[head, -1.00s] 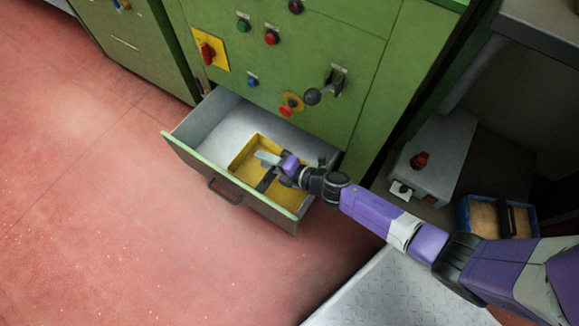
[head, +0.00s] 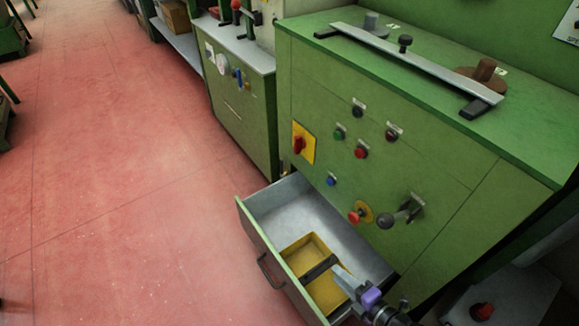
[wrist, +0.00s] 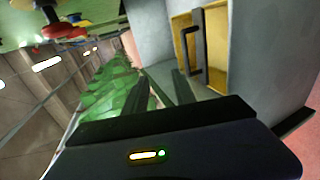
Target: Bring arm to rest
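My gripper (head: 340,274) shows at the lower right of the head view, over the right part of the open drawer (head: 262,238). It overlaps the yellow tray (head: 289,258) inside the drawer. In the wrist view the two dark fingers of my gripper (wrist: 160,78) stand apart with nothing between them. The yellow tray also shows there (wrist: 216,62), to the right of the fingers, with its dark handle (wrist: 193,42). Most of my arm is outside the head view.
The green cabinet (head: 330,205) rises behind the drawer. A black lever knob (head: 387,221) and a red button (head: 355,217) stick out close to my gripper. A grey box with a red switch (head: 482,311) is at lower right. The red floor (head: 120,200) at left is clear.

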